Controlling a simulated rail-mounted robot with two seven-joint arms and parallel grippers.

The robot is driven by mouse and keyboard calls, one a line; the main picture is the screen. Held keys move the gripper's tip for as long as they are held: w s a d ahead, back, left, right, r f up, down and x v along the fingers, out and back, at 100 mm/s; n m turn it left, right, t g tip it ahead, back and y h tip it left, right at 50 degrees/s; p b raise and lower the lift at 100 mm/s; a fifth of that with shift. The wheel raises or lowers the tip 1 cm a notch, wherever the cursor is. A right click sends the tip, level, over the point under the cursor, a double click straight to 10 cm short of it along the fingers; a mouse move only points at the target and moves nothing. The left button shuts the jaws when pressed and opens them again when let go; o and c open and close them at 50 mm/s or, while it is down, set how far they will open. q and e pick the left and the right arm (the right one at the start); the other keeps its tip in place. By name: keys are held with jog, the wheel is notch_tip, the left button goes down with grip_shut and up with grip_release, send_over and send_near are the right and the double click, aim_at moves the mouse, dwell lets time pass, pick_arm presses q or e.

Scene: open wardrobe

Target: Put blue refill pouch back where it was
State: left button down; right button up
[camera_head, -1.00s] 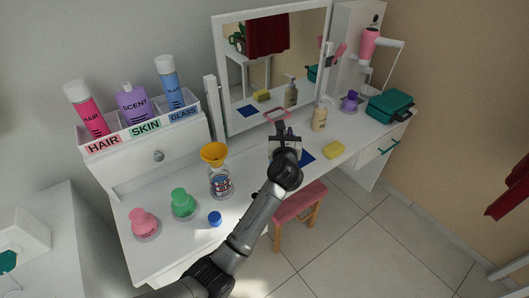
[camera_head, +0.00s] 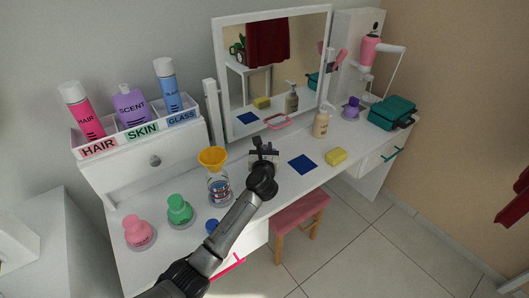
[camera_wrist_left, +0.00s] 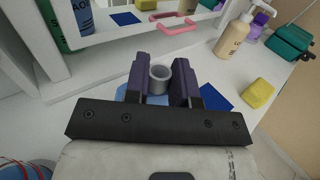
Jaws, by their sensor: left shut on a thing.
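My left gripper (camera_head: 263,152) is over the dressing table, just right of the bottle with the yellow funnel (camera_head: 217,182). In the left wrist view its fingers (camera_wrist_left: 160,85) are shut around a grey round spout (camera_wrist_left: 159,78). Light blue pouch material (camera_wrist_left: 128,94) shows beneath the fingers, so this appears to be the blue refill pouch. Most of the pouch is hidden by the gripper. A flat dark blue square (camera_head: 302,164) lies bare on the tabletop to the gripper's right. My right gripper is not in view.
A mirror (camera_head: 275,75) stands behind. A pump bottle (camera_head: 321,122), yellow sponge (camera_head: 336,156) and teal case (camera_head: 391,111) are to the right. Green (camera_head: 180,210) and pink (camera_head: 138,231) bottles and a blue cap (camera_head: 212,226) are at left.

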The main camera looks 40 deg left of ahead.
pick_arm(q)
jog(key=shift+f, duration=0.25)
jog(key=c, duration=1)
grip_release()
jog(key=shift+o, duration=0.2)
